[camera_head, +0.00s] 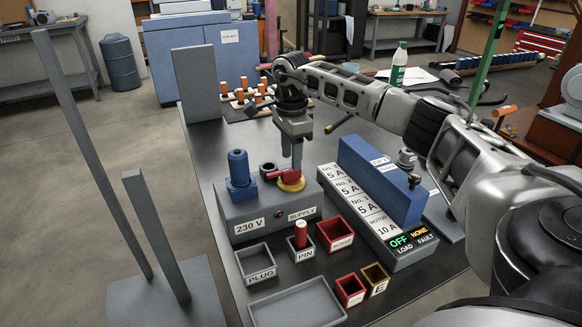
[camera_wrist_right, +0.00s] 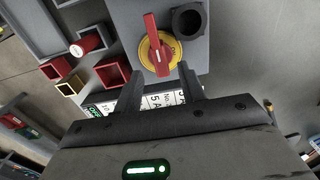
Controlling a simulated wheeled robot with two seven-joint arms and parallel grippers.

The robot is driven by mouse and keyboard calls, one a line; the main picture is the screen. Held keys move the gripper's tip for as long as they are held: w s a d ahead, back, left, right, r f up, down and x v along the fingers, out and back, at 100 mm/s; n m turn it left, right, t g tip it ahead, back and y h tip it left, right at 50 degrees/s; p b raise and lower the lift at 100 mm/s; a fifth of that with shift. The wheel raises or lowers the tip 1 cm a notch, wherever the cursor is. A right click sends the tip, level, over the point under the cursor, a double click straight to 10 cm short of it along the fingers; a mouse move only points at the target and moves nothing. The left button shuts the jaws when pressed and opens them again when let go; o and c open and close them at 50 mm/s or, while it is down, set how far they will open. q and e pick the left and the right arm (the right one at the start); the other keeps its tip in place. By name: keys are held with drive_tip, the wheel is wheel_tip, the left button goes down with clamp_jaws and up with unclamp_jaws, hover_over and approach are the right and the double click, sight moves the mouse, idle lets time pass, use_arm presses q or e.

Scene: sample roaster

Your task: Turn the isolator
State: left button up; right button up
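The isolator has a red handle (camera_head: 284,175) on a yellow round plate (camera_head: 292,184), on top of the grey supply box (camera_head: 262,212) marked "230 V" and "SUPPLY". In the right wrist view the red handle (camera_wrist_right: 151,38) lies across the yellow plate (camera_wrist_right: 171,50), pointing up and down the picture. My right gripper (camera_head: 296,163) points down just above the isolator. In the wrist view its fingers (camera_wrist_right: 161,78) are apart, with the handle's lower end near the gap between the tips. I cannot tell whether they touch it. My left gripper is not in view.
A blue plug (camera_head: 238,172) and a dark round socket (camera_head: 268,170) stand beside the isolator. A long labelled box (camera_head: 362,212) with a lit "OFF" sign and a blue block (camera_head: 380,182) are at right.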

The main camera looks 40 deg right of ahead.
sight(284, 176)
drive_tip(key=shift+f, duration=1.8)
clamp_jaws()
